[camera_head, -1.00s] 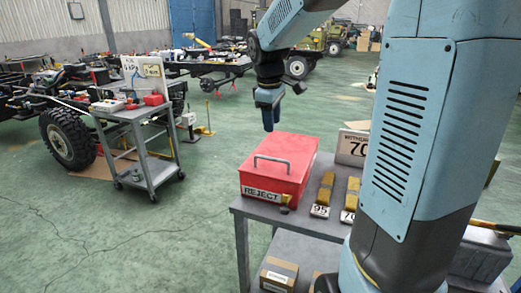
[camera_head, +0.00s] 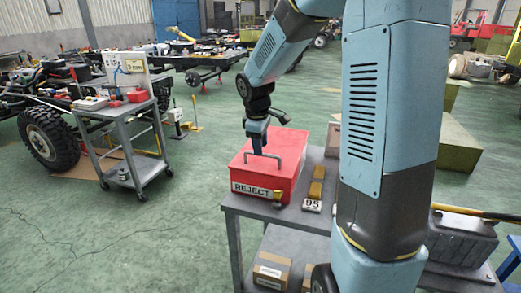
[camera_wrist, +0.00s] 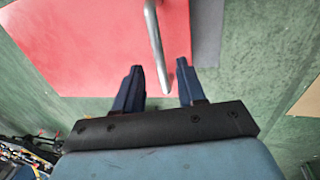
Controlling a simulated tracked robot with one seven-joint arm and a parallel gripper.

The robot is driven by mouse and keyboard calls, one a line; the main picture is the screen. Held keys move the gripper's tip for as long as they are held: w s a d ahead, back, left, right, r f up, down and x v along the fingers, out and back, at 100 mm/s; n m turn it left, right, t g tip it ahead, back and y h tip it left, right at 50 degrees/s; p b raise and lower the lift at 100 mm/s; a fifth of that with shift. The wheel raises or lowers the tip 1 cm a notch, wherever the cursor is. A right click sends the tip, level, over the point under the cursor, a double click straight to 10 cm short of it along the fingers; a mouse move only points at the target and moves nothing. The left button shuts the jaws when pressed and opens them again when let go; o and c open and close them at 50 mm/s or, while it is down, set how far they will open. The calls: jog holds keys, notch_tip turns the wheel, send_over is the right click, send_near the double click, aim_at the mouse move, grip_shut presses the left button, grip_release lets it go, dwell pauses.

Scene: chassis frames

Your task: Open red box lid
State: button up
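The red box (camera_head: 285,179) sits on a grey table, its lid down, with a grey bar handle (camera_head: 277,157) on top and a REJECT label (camera_head: 250,190) on its front. My gripper (camera_head: 258,150) is just above the lid at the handle's left end. In the wrist view, my gripper (camera_wrist: 159,88) is open, its two dark blue fingers apart, with the end of the grey handle (camera_wrist: 154,38) between them. The red lid (camera_wrist: 90,45) fills the upper left there. I cannot tell whether the fingers touch the handle.
Boxes (camera_head: 272,270) lie on the shelf below. A grey cart (camera_head: 118,117) stands left, with open green floor between.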

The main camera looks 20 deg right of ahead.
jog(key=shift+w+d+f, duration=0.1)
jog(key=shift+f, duration=0.5)
jog(key=shift+w+d+f, duration=0.1)
jog(key=shift+f, duration=0.45)
grip_shut()
